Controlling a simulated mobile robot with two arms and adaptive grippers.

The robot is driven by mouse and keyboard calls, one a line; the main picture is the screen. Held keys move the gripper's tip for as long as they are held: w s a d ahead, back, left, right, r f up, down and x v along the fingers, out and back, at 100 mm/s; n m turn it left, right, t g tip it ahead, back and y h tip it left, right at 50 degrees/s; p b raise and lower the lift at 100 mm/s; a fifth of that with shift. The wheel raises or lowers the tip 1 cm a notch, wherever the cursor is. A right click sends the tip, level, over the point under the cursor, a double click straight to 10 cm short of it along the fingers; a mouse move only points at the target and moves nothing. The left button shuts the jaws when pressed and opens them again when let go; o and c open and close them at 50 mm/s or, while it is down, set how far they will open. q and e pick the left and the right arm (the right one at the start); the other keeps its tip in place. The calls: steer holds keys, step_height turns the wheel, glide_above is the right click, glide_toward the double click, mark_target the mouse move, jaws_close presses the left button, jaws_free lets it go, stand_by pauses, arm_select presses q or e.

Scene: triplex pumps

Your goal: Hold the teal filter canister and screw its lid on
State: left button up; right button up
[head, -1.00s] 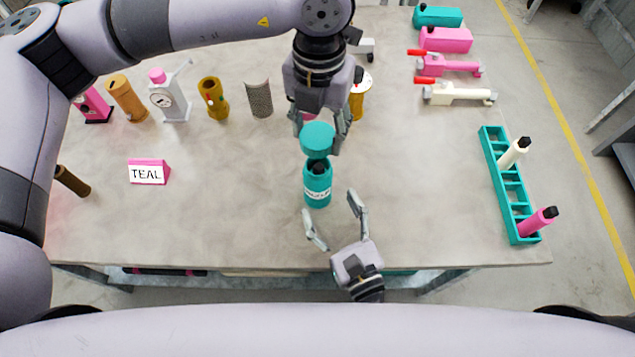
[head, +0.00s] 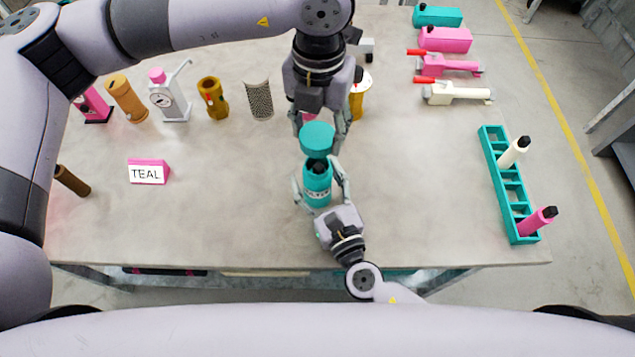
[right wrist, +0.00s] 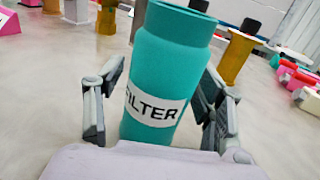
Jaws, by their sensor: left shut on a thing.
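The teal filter canister (head: 317,192) stands upright near the table's front middle, its white FILTER label facing my right wrist camera (right wrist: 153,110). Its top looks dark in the head view. My left gripper (head: 322,140) comes down from above and is shut on the round teal lid (head: 317,136). The lid is above and slightly behind the canister's top, apart from it as far as I can see. My right gripper (head: 320,186) is open, with one finger on each side of the canister. In the right wrist view its fingers (right wrist: 160,112) show a gap at the canister's left side.
A TEAL sign (head: 149,172) stands at left. A teal rack (head: 497,172) with a cream and a pink bottle is at right. Several canisters and parts, including a perforated sleeve (head: 259,100), line the back. Table surface beside the canister is clear.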

jaws_close()
stand_by(0.6)
